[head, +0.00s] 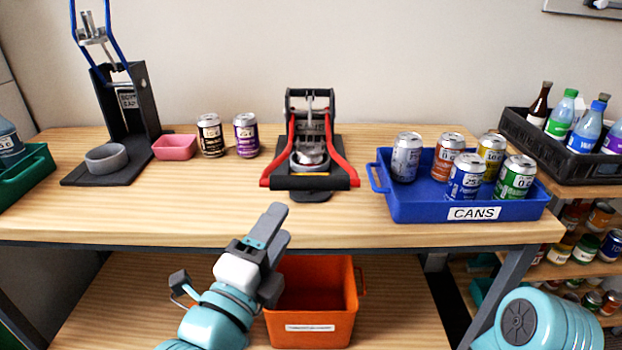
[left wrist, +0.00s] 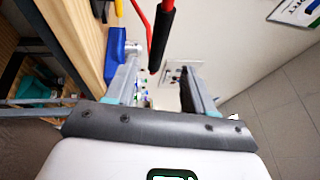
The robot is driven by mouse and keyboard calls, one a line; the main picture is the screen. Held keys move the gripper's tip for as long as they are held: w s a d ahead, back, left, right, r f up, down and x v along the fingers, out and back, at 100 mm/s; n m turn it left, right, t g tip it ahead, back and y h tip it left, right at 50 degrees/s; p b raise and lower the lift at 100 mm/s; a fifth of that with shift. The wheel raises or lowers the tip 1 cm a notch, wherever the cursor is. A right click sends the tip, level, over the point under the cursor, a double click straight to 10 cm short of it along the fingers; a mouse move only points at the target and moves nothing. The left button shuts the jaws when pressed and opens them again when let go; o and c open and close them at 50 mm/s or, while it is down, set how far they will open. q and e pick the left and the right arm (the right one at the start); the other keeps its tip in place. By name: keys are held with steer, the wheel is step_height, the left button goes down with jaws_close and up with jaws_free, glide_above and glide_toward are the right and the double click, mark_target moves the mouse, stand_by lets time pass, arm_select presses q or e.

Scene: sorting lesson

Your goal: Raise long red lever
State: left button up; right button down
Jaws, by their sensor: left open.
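The can crusher's long red lever (head: 342,160) is lowered, its two red arms coming down and forward at the table's middle. Its dark crossbar (head: 310,184) lies low across the front of the crusher (head: 311,108). A silver can-like cup sits between the arms. My left gripper (head: 276,225) is open and empty, at the table's front edge, nearer to me and a little left of the crossbar, apart from it. In the left wrist view, the red lever and its black grip (left wrist: 161,40) show beyond and between the open fingers (left wrist: 160,75). My right gripper is out of view; only a teal arm part shows.
A blue cans tray (head: 420,207) stands close right of the crusher. Two cans (head: 210,136) and a pink bowl (head: 174,147) stand left of it, beside a blue-handled press (head: 127,105). An orange bin (head: 310,328) is below the table's edge.

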mark_target(304, 185)
arm_select(q)
steer(key=x, duration=1.3)
steer(key=shift+w+d, duration=0.1)
steer(key=shift+w, duration=0.1)
jaws_close()
